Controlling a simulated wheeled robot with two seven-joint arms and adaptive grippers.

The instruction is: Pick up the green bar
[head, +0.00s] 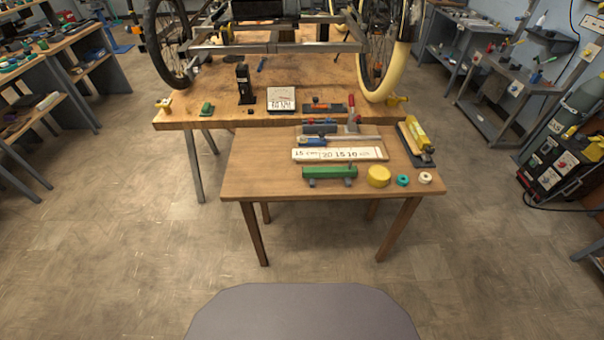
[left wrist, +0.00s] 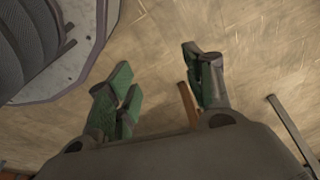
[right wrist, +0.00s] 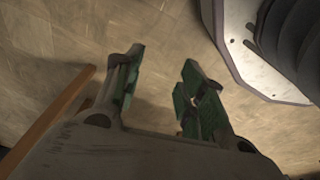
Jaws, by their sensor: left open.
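The green bar (head: 330,172) lies along the front edge of the small wooden table, left of a yellow roll, and seems to rest on two small grey supports. Neither gripper shows in the head view. In the left wrist view my left gripper (left wrist: 160,95) is open and empty over the floor, its green-padded fingers wide apart. In the right wrist view my right gripper (right wrist: 158,85) is also open and empty over the floor. The green bar is in neither wrist view.
The small table (head: 245,182) also bears a white ruler-marked board (head: 340,154), a yellow roll (head: 379,176), a teal ring (head: 402,180), a white ring (head: 425,177) and a yellow tool (head: 417,135). Behind stands a workbench (head: 190,112) with the trike frame. The floor in front is clear.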

